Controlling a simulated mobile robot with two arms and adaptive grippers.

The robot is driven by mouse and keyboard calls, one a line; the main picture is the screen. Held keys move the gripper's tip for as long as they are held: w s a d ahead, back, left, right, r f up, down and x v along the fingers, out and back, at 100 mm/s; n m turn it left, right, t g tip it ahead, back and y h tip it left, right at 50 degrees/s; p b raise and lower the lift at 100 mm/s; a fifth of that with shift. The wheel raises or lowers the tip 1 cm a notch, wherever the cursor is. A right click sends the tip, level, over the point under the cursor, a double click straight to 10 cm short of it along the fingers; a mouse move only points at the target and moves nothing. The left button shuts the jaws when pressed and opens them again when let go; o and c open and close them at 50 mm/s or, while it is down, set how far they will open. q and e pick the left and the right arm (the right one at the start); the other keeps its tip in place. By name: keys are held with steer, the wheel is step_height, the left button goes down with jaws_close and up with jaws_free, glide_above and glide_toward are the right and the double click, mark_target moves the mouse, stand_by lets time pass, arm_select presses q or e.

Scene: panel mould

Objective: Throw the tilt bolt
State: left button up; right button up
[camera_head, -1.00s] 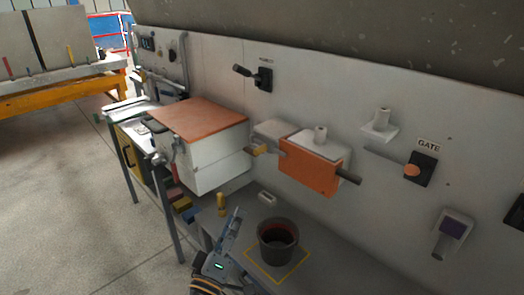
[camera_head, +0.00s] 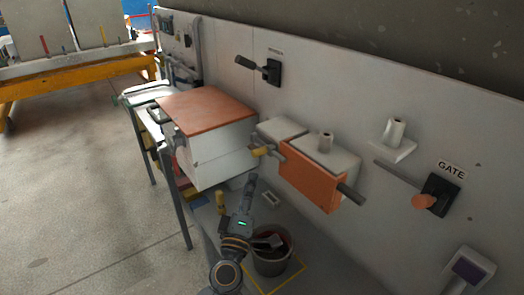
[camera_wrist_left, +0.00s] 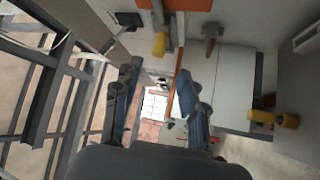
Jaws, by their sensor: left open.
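A short bolt with a yellow knob (camera_head: 262,150) sticks out at the left end of the orange-fronted unit (camera_head: 312,182) on the wall panel. I cannot tell for sure that it is the tilt bolt. My left gripper (camera_head: 251,184) is below it and in front of the unit, apart from it. The left wrist view shows the two fingers (camera_wrist_left: 158,95) spread with nothing between them. That view also shows a yellow knob (camera_wrist_left: 160,45) beyond the fingers and more yellow knobs (camera_wrist_left: 262,117) to the right. My right gripper is out of view.
A white box with an orange lid (camera_head: 205,101) stands left of the unit. A dark bucket (camera_head: 272,262) is on the bench below, partly hidden by my arm. A gate lever (camera_head: 423,201) and a black switch lever (camera_head: 268,71) are on the panel. The floor at left is clear.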

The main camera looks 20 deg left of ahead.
mark_target(259, 153)
arm_select(q)
steer(key=x, duration=1.1)
steer(key=shift+w, duration=0.3)
steer(key=shift+c, duration=0.5)
jaws_close()
